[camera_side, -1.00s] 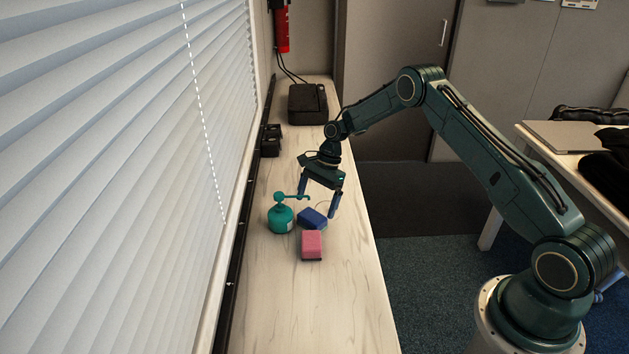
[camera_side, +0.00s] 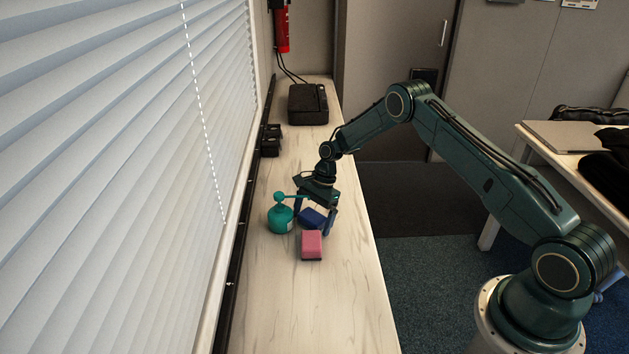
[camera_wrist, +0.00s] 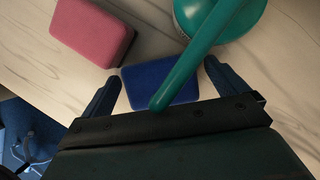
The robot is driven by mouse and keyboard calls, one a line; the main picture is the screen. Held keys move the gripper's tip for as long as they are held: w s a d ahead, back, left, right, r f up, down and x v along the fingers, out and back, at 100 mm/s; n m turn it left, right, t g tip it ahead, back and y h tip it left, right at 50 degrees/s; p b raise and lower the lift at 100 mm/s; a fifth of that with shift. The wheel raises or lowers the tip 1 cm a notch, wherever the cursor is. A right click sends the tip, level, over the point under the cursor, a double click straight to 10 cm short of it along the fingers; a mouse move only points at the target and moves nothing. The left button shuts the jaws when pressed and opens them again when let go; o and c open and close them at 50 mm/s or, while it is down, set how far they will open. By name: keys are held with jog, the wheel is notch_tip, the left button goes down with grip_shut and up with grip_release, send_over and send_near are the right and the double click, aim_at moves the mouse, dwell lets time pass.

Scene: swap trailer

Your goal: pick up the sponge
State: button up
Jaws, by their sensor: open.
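A blue sponge (camera_side: 312,217) lies on the light wood counter, and it also shows in the wrist view (camera_wrist: 160,82). A pink sponge (camera_side: 312,245) with a dark underside lies just in front of it, and in the wrist view it is at upper left (camera_wrist: 92,30). My gripper (camera_side: 313,226) is open and low over the blue sponge, with one finger on either side of it. In the wrist view the fingers (camera_wrist: 161,83) flank the blue sponge. Whether they touch it I cannot tell.
A teal pump bottle (camera_side: 280,219) stands close left of the blue sponge. Its spout reaches over toward my gripper and crosses the sponge in the wrist view. A black box (camera_side: 308,104) stands farther back. The near counter (camera_side: 320,310) is clear.

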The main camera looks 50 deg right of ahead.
aim_at(309, 218)
jog(key=shift+c, duration=0.2)
jog(key=c, duration=1.1)
jog(key=shift+r, duration=0.1)
jog(key=shift+r, duration=0.8)
notch_tip(309, 218, up, 2)
jog(key=shift+r, duration=0.1)
jog(key=s+d, duration=1.2)
jog(key=shift+s+d+f, duration=0.25)
jog(key=shift+s+d, duration=0.1)
jog(key=shift+s, duration=0.05)
